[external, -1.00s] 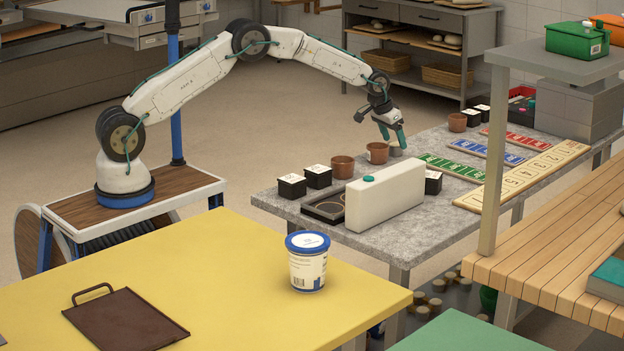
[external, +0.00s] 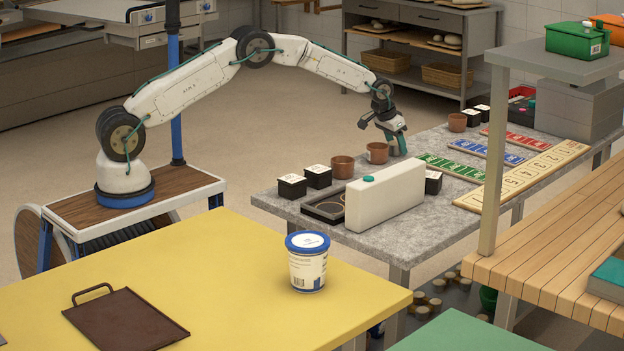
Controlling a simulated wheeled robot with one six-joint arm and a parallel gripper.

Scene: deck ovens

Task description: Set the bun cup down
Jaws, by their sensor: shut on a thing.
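My gripper (external: 392,138), with teal fingers, is over the grey stone-topped table (external: 450,208), low near its far edge. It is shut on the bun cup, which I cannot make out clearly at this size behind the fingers. A brown cup (external: 377,153) stands upright just left of the fingers; whether they touch it I cannot tell. Another brown cup (external: 342,167) stands further left, and a third brown cup (external: 457,122) stands to the right near the back edge.
A white block with a teal button (external: 385,195) stands in front of the gripper. Black boxes with white tops (external: 318,176) stand left. Green (external: 450,166), blue (external: 487,151) and numbered wooden strips (external: 520,175) lie right. A blue-lidded tub (external: 307,263) stands on the yellow table (external: 230,260).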

